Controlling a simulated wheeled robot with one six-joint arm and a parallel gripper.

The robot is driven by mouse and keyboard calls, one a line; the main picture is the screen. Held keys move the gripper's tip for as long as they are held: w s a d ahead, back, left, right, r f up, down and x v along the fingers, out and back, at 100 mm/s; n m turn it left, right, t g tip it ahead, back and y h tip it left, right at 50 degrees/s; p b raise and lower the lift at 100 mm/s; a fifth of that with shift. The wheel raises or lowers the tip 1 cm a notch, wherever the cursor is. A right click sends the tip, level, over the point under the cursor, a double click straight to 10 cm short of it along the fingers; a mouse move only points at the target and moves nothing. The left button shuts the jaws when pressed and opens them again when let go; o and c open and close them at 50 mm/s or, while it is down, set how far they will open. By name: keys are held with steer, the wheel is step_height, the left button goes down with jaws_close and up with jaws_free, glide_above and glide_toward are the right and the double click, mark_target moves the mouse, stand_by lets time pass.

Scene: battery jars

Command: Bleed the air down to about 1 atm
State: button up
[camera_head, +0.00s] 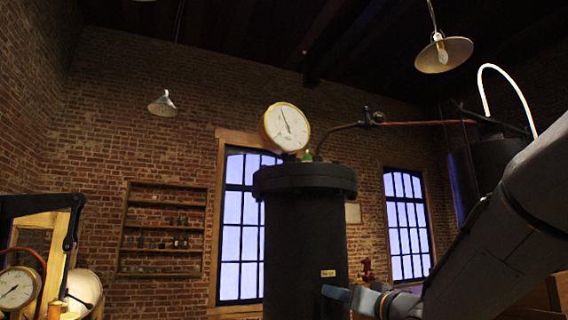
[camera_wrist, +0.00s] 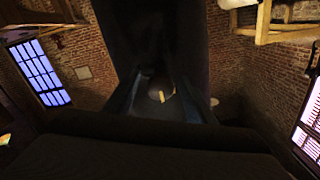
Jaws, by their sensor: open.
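A tall black cylindrical vessel (camera_head: 303,235) with a bolted flanged lid stands in the middle of the head view. A brass-rimmed white gauge (camera_head: 286,127) sits on top; its needle points up and slightly left, and its numbers are too small to read. A small yellow label plate (camera_head: 328,273) is on the vessel's side. My gripper (camera_head: 342,295) is at the vessel's lower right side, just below the label. In the wrist view my gripper (camera_wrist: 160,100) is open, with a small pale knob-like part (camera_wrist: 155,95) and a yellow piece between the fingers. Contact cannot be told.
A copper pipe (camera_head: 420,123) runs right from the vessel top to a dark tank (camera_head: 480,165). A second gauge (camera_head: 17,287) and wooden frame stand at lower left. Shelves (camera_head: 163,228) and windows line the brick wall behind.

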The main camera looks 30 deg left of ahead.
steer(key=c, duration=1.1)
steer(key=n+b, duration=0.4)
steer(key=n, duration=0.1)
steer(key=shift+f+b, duration=0.15)
steer(key=shift+b, duration=0.25)
steer(key=shift+n+b, duration=0.6)
steer(key=shift+n, duration=0.4)
